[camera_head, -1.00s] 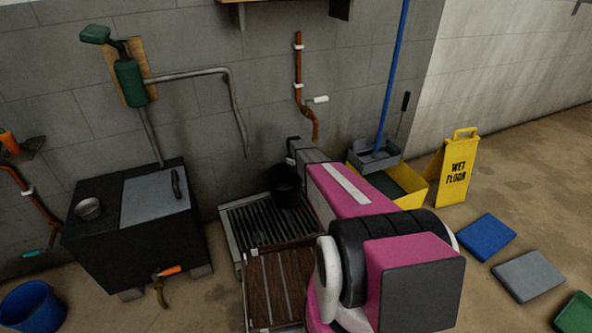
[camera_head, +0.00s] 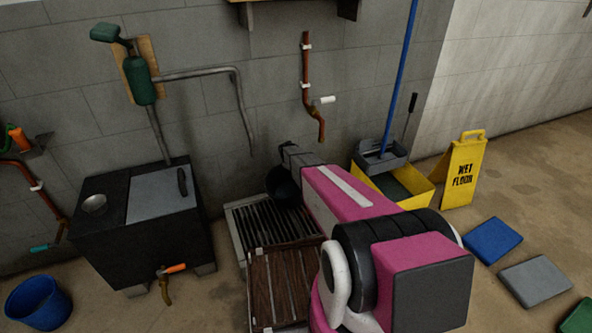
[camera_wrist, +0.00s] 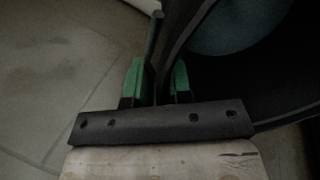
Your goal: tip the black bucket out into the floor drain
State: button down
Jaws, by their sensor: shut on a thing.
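The black bucket (camera_head: 281,188) hangs over the back of the floor drain (camera_head: 262,228), a dark slatted grate in a pale frame by the wall. The bucket looks tilted, its mouth toward the left. In the head view my arm partly covers it. My gripper (camera_wrist: 157,82) is shut on the bucket's wall at the rim, one green finger pad on each side. In the wrist view the bucket's black inside (camera_wrist: 285,75) shows on the right, with a blue-grey surface in it, perhaps water.
A wooden slatted board (camera_head: 272,290) lies before the drain. A black tank (camera_head: 150,240) with a tap stands left, a blue bucket (camera_head: 38,302) beyond it. A yellow mop bucket (camera_head: 420,190) and wet floor sign (camera_head: 463,172) stand right. A copper pipe (camera_head: 306,70) runs above.

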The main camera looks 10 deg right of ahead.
jog(key=shift+s+a+t+h, duration=1.05)
jog(key=shift+s+a+h, duration=0.05)
jog(key=shift+s+a, duration=1.15)
jog(key=shift+s+a+t+h, duration=1.1)
jog(key=shift+s+a, duration=1)
jog(key=shift+s, duration=0.1)
jog(key=shift+s+a+t+h, duration=1.05)
jog(key=shift+s+a+h, duration=0.05)
jog(key=shift+s+a, duration=1.15)
jog(key=shift+s+a+f+t+h, duration=0.15)
jog(key=shift+s+a+t+h, duration=0.6)
jog(key=shift+s+a, duration=0.5)
jog(key=shift+a, duration=0.2)
